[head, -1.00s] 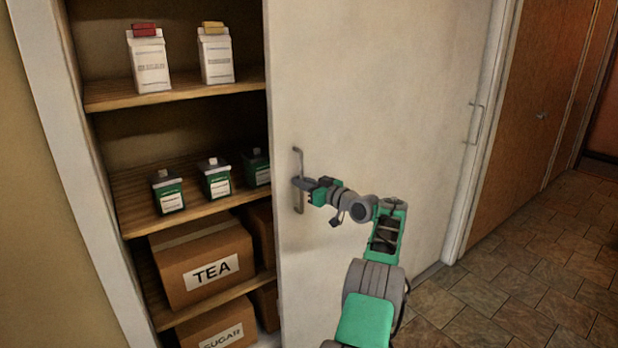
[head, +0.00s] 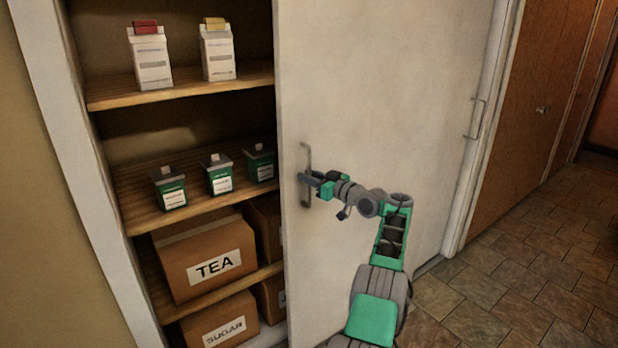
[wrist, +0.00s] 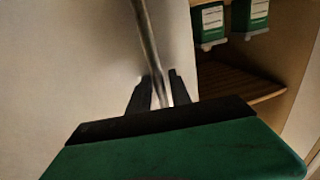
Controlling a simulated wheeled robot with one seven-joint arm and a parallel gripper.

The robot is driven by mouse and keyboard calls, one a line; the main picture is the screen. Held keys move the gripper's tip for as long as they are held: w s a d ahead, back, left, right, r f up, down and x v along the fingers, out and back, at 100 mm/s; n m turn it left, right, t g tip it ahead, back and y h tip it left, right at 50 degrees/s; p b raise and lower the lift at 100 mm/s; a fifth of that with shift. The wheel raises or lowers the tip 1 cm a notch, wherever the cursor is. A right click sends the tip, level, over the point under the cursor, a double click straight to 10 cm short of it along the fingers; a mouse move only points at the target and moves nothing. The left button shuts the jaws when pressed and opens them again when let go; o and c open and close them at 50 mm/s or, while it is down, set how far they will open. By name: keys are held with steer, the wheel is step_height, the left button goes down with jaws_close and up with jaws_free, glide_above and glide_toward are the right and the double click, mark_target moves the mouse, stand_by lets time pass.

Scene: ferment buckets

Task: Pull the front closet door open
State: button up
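The front closet door (head: 385,110) is a pale sliding panel covering the right part of the closet. The left part stands open and shows the shelves. A grey vertical bar handle (head: 306,176) is near the door's left edge. My gripper (head: 306,178) is at this handle. In the wrist view the handle (wrist: 147,40) runs down between the two dark fingers of my gripper (wrist: 158,92), which sit close on either side of it. The fingers appear closed around the bar.
Shelves hold two white cartons (head: 150,60), several green tins (head: 218,178), and boxes marked TEA (head: 205,258) and SUGAR (head: 222,322). A second handle (head: 475,120) is at the door's right side. A wooden door (head: 535,110) and clear tiled floor (head: 520,270) lie to the right.

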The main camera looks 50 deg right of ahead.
steer(key=shift+o, duration=0.7)
steer(key=shift+s, duration=0.1)
steer(key=s+b, duration=0.2)
steer(key=s, duration=0.5)
steer(key=shift+s, duration=0.35)
